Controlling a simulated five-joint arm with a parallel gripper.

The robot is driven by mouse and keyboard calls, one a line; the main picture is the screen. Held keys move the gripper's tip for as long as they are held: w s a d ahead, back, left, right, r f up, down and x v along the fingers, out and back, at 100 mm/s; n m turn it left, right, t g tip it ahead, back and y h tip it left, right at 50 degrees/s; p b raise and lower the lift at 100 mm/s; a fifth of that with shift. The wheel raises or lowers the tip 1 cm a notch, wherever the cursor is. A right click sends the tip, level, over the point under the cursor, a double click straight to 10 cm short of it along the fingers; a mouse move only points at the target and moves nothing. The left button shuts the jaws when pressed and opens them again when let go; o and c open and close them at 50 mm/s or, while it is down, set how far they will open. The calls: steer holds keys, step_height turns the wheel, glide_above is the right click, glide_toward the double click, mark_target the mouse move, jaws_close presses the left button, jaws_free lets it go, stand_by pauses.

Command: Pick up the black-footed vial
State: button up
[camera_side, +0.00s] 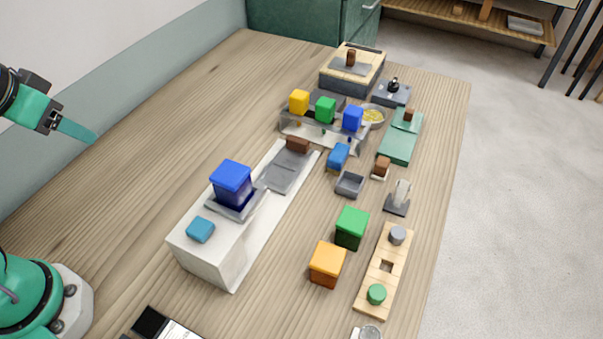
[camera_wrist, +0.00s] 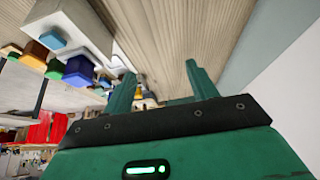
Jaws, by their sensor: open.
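A small clear vial (camera_side: 402,190) on a black square foot stands upright on the right part of the table in the side view. It is between the small brown-topped block and the long wooden strip. My gripper (camera_side: 94,137) is at the far left of the side view, raised and well apart from the vial. In the wrist view my gripper (camera_wrist: 158,75) shows two green fingers spread apart with nothing held between them. I cannot make out the vial in the wrist view.
Near the vial are a grey tray (camera_side: 350,184), a green cube (camera_side: 352,228), an orange cube (camera_side: 327,264) and a wooden strip (camera_side: 375,271) with pegs. A white block (camera_side: 215,253) stands mid-table with a blue container (camera_side: 232,184). The table's left side is largely clear.

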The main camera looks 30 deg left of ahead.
steer(key=w+d+r+m+h, duration=0.1)
steer(key=w+d+r+m, duration=0.1)
steer(key=w+d+r, duration=0.3)
steer(key=w+d+r+m, duration=0.1)
steer(key=w+d+m, duration=0.15)
steer(key=w, duration=0.55)
steer(key=m+g+h, duration=0.1)
steer(key=m+g, duration=0.2)
steer(key=m, duration=0.8)
glide_above(404, 187)
steer(key=s+a, duration=0.1)
steer(key=s, duration=0.2)
step_height(404, 187, down, 20)
steer(key=r, duration=0.1)
steer(key=shift+s+a+x, duration=0.1)
steer(key=shift+a+x, duration=0.05)
steer(key=shift+x, duration=1.9)
steer(key=shift+s+a+x, duration=0.1)
steer(key=shift+x, duration=1.9)
steer(key=shift+f, duration=0.1)
steer(key=c, duration=1.1)
steer(key=shift+c, duration=0.2)
